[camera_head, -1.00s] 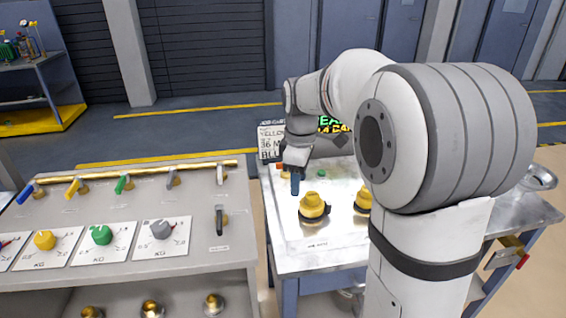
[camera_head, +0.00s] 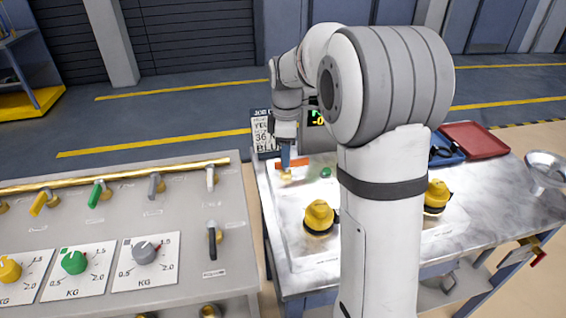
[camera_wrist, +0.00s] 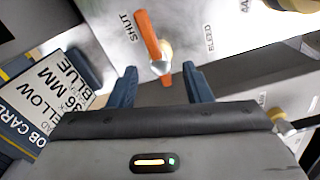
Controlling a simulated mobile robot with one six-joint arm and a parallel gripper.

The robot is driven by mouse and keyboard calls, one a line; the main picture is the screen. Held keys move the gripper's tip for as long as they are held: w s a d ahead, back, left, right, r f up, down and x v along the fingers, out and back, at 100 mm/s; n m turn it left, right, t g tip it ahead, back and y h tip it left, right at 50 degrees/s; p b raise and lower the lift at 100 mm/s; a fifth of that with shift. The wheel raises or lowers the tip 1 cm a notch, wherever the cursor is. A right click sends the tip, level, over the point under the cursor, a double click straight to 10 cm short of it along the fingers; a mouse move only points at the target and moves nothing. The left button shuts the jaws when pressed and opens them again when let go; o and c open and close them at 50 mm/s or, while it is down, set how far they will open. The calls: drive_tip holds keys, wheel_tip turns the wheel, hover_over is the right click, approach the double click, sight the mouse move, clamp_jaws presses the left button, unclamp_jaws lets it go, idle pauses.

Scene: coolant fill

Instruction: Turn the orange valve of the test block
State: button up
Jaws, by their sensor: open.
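The orange valve lever (camera_head: 292,161) is on the test block (camera_head: 287,222), near its far left corner. In the wrist view the orange lever (camera_wrist: 147,35) runs nearly along the viewing direction past a pale brass hub (camera_wrist: 160,57). The label SHUT is left of it and BLEED is to the right. My gripper (camera_wrist: 161,82) is open, its two blue fingers either side of the lever's near end with space on both sides. No contact shows. In the head view my gripper (camera_head: 285,163) is right at the lever and partly covers it.
A job card (camera_head: 264,131) and a display stand behind the block. Yellow knobs (camera_head: 319,216) sit on the block and bench. A valve panel (camera_head: 180,215) stands left, across a narrow gap. A red tray (camera_head: 474,141) and a metal bowl (camera_head: 547,168) are at right.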

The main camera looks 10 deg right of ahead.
drive_tip(key=shift+f, duration=2.4)
drive_tip(key=shift+c, duration=0.2)
clamp_jaws()
